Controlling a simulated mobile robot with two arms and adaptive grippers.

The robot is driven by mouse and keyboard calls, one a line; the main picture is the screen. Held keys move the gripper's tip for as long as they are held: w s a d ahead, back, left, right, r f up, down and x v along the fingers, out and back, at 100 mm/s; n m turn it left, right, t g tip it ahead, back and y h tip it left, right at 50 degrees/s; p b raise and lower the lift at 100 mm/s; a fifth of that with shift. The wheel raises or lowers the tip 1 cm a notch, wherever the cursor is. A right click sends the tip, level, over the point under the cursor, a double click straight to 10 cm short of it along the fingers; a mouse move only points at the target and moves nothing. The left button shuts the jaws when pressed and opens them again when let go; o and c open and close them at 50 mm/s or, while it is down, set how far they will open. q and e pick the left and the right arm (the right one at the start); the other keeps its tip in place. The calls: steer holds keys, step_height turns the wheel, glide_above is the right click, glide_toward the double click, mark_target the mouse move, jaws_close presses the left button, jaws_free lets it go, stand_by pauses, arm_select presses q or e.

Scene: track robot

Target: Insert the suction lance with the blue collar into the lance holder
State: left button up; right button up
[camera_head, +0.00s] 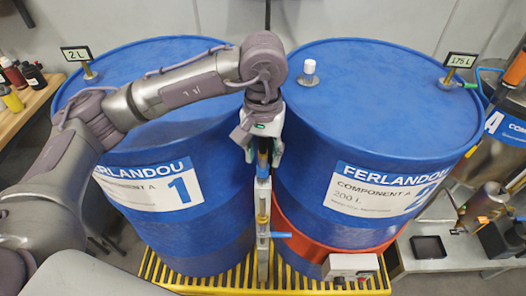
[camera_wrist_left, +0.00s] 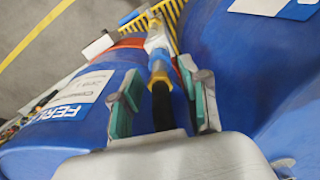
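The suction lance (camera_wrist_left: 162,104) has a black upper end, and its blue collar (camera_wrist_left: 158,72) shows just beyond my left fingers. In the head view the lance stands upright between the two blue drums. The lance holder (camera_head: 263,198) is a narrow pale upright piece below the collar; how deep the lance sits in it I cannot tell. My left gripper (camera_head: 264,146) is above the holder. In the wrist view its green-padded fingers (camera_wrist_left: 163,103) stand on either side of the black end, with gaps on both sides. My right gripper is out of view.
The left drum (camera_head: 205,235) and right drum (camera_head: 400,100) flank the holder closely. An orange band (camera_head: 310,246) with a grey box (camera_head: 352,265) wraps the right drum's base. A yellow grating (camera_head: 212,285) lies below. A wooden shelf (camera_head: 25,105) with bottles is at left.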

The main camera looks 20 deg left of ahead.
arm_select(q)
step_height(320, 180, up, 12)
stand_by(0.7)
stand_by(0.4)
